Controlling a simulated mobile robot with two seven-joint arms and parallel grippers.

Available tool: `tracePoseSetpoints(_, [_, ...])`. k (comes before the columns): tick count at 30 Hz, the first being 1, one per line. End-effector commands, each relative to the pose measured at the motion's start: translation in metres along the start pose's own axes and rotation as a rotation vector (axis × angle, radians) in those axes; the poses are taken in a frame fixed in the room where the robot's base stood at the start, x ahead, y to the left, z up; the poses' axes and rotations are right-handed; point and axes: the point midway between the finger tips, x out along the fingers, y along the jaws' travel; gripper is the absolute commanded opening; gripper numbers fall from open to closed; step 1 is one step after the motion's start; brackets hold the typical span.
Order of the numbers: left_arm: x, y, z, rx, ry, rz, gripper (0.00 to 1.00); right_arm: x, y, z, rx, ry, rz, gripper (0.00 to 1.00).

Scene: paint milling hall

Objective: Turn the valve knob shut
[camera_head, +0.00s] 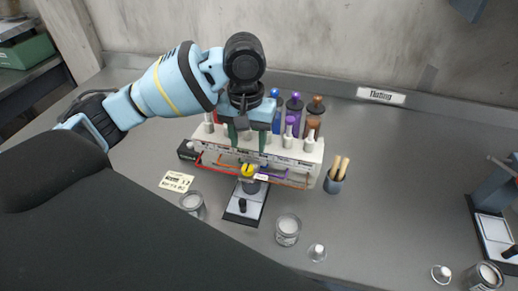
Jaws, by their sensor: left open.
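The valve knob (247,170) is small and yellow. It sits at the front of a white dispenser rack (307,156), above a small black-and-white stand (246,206). My left gripper (248,148) points down over the rack with its two dark green fingers apart and nothing seen between them. The fingertips appear above and behind the knob in the picture; I cannot tell the exact gap. The gripper hides part of the rack and the bottles behind it. My right gripper is not in view.
Coloured bottles (294,107) stand in the rack, with coloured tubes along its front. A cup with wooden sticks (335,179) stands to its right. Open cans (288,229) and (192,203) flank the stand. The grey bench right of centre is mostly clear.

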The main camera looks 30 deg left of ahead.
Motion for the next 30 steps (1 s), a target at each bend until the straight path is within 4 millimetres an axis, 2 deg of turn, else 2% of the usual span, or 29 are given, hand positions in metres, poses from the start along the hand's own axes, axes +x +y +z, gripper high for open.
tracePoseSetpoints(5, [0.001, 0.0, 0.0, -0.002, -0.002, -0.001, 0.48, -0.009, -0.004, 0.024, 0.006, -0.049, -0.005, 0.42])
tracePoseSetpoints(9, [0.012, 0.0, 0.0, -0.001, -0.004, -0.002, 0.48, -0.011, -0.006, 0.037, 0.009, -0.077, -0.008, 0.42])
tracePoseSetpoints(21, [0.068, -0.001, 0.0, 0.0, -0.001, -0.002, 0.48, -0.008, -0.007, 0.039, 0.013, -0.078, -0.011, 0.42])
tracePoseSetpoints(30, [0.078, 0.0, 0.0, 0.001, 0.003, 0.0, 0.48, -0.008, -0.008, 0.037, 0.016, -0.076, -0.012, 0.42])
